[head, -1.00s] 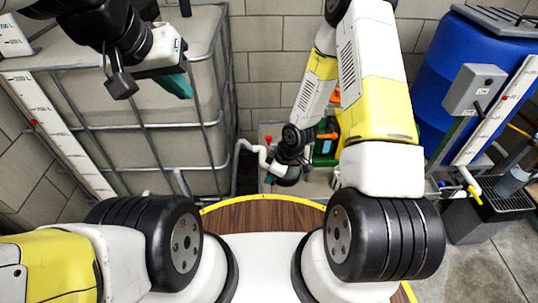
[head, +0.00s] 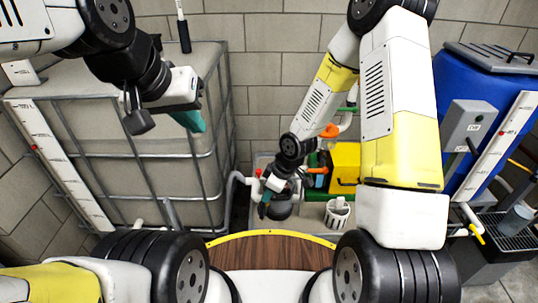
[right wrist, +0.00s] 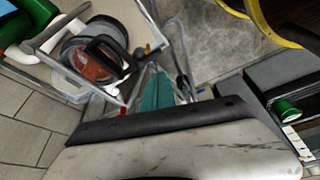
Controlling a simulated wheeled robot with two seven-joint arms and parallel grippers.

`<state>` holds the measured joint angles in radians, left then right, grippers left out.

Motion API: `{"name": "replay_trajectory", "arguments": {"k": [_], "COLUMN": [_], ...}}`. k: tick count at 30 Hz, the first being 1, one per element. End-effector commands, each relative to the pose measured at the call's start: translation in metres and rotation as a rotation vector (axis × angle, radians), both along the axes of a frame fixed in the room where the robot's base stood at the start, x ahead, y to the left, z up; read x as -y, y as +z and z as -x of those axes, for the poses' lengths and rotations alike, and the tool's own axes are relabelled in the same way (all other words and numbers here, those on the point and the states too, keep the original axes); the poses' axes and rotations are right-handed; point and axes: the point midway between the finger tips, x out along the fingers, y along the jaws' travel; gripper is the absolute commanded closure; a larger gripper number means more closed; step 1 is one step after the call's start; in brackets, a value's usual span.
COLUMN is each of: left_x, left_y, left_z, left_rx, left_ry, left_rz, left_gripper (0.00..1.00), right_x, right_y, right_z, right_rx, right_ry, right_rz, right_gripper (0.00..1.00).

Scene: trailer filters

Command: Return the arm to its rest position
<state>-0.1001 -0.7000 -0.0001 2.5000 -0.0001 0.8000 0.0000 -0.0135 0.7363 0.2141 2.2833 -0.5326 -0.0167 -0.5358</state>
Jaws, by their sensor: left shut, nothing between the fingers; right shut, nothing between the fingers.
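My left gripper (head: 190,118) hangs at upper left in the head view, in front of the large caged tank. Its teal fingertips are together, with nothing between them. My right arm (head: 395,95) reaches down the middle right, and its gripper (head: 264,205) is low, beside a dark round housing (head: 280,207). The right wrist view shows its teal fingers (right wrist: 157,92) closed and empty, in front of a clear-walled tray holding a dark round part with a handle (right wrist: 95,55). Whether the fingers touch anything there cannot be told.
A caged pale tank (head: 130,160) fills the left. A blue barrel (head: 480,75) with a grey control box (head: 467,125) stands at right. A wooden round surface (head: 270,250) is in front.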

Motion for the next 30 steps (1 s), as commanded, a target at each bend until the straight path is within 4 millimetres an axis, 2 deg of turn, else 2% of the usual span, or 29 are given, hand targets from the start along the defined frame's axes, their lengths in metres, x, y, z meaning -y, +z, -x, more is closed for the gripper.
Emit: {"name": "replay_trajectory", "arguments": {"k": [5,8,11,13,17,21,23,27,30], "left_x": [0.0,0.0,0.0,0.0,0.0,0.0,0.0,0.0,0.0], "left_y": [0.0,0.0,0.0,0.0,0.0,0.0,0.0,0.0,0.0], "left_z": [0.0,0.0,0.0,0.0,0.0,0.0,0.0,0.0,0.0], "left_rx": [0.0,0.0,0.0,0.0,0.0,0.0,0.0,0.0,0.0], "left_ry": [0.0,0.0,0.0,0.0,0.0,0.0,0.0,0.0,0.0], "left_rz": [0.0,0.0,0.0,0.0,0.0,0.0,0.0,0.0,0.0], "left_gripper": [1.0,1.0,1.0,1.0,1.0,1.0,1.0,1.0,1.0], "right_x": [0.004,0.017,0.039,0.056,0.085,0.112,0.121,0.138,0.146], "right_y": [0.006,0.029,0.069,0.102,0.162,0.222,0.245,0.293,0.321], "right_z": [-0.003,-0.012,-0.02,-0.023,-0.017,0.002,0.014,0.048,0.077], "right_rx": [0.006,0.024,0.049,0.066,0.092,0.112,0.118,0.121,0.115], "right_ry": [-0.014,-0.064,-0.159,-0.245,-0.41,-0.588,-0.664,-0.83,-0.935], "right_rz": [0.006,0.029,0.061,0.08,0.093,0.072,0.053,-0.016,-0.081], "right_gripper": [1.0,1.0,1.0,1.0,1.0,1.0,1.0,1.0,1.0]}}
